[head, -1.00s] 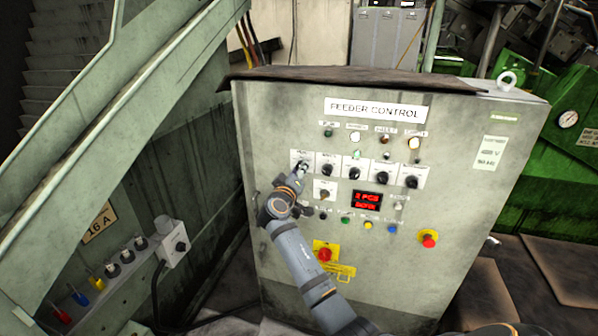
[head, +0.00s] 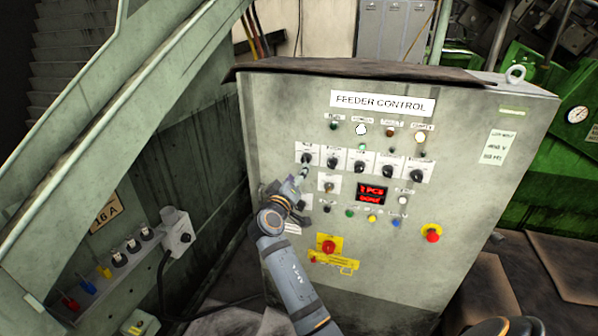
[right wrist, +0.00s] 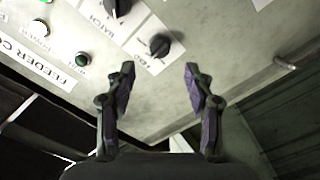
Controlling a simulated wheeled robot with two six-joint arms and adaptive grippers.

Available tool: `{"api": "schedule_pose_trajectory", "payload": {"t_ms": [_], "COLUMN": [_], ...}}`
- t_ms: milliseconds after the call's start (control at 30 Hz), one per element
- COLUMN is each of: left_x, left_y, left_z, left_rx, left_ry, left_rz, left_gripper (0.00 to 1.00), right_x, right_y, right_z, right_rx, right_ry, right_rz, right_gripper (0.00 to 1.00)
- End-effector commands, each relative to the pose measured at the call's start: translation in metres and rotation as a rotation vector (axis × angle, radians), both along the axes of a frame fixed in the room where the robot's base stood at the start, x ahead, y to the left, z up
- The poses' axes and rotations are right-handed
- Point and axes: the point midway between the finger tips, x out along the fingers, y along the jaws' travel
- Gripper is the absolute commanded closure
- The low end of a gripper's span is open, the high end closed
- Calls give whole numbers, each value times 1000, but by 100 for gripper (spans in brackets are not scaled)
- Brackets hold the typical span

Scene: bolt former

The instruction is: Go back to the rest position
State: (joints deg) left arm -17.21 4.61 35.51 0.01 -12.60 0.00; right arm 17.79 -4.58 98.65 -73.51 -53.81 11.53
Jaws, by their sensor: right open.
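The grey feeder control cabinet (head: 470,225) stands in front of me, with a row of black knobs across its face. My right gripper (head: 303,172) is just below the leftmost knob (head: 306,159) in the head view. In the right wrist view, my right gripper (right wrist: 160,80) is open, its two dark fingers apart with nothing between them. A black knob (right wrist: 160,45) shows beyond the fingertips, clear of both. My left gripper is not in view.
A red emergency button (head: 328,247) sits on a yellow plate beside my right forearm. Another red button (head: 432,235) projects at the right. A green stair rail (head: 130,125) and a side panel with switches (head: 118,259) stand at the left.

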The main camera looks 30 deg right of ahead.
Motion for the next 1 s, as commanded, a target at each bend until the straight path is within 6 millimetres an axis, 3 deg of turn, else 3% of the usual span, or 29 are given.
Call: {"api": "schedule_pose_trajectory", "payload": {"t_ms": [433, 533, 567, 667, 700, 767, 800, 867, 1000], "left_x": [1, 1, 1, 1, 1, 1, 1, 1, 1], "left_y": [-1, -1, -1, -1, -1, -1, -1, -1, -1], "left_z": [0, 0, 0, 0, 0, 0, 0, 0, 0], "left_rx": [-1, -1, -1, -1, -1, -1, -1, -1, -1], "left_ry": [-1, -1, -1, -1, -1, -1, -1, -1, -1], "left_rz": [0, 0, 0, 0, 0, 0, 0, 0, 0], "left_gripper": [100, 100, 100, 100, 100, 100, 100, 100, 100], "right_x": [0, 5, 7, 13, 12, 6, -2, -18, -74], "right_y": [0, 3, 5, 16, 22, 31, 36, 44, 62], "right_z": [-1, -24, -37, -108, -144, -198, -233, -285, -397], "right_rx": [0, 12, 21, 69, 98, 148, 184, 240, 386], "right_ry": [2, 42, 65, 181, 237, 316, 367, 441, 597], "right_rz": [1, 26, 42, 122, 158, 209, 240, 279, 344], "right_gripper": [47, 47, 47, 47, 47, 47, 47, 47, 47]}}
